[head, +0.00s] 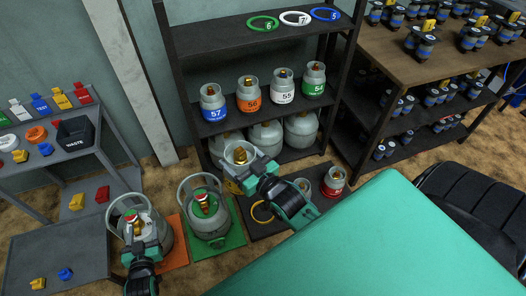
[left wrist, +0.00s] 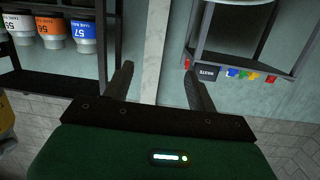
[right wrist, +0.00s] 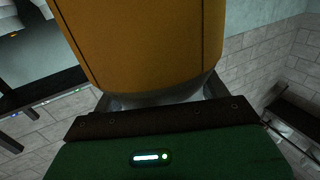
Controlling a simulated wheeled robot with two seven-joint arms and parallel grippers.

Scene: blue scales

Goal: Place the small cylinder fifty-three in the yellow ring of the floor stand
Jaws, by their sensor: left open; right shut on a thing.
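A small cylinder with a grey top and a yellow band (head: 238,156) is held in my right gripper (head: 248,175), above the back left of the dark floor stand. Its yellow side fills the upper right wrist view (right wrist: 140,45); its number is not readable. The yellow ring (head: 262,213) lies on the floor stand (head: 258,230), below and beside the right gripper, partly hidden by my arm. My left gripper (head: 139,248) is open and empty, in front of a large grey cylinder on an orange base; its spread fingers show in the left wrist view (left wrist: 160,88).
A red small cylinder (head: 333,183) and another (head: 303,187) stand at the floor stand's right. A large cylinder (head: 208,215) stands on a green base to its left. The shelf behind holds cylinders 57 (head: 213,103), 56, 55 and 54.

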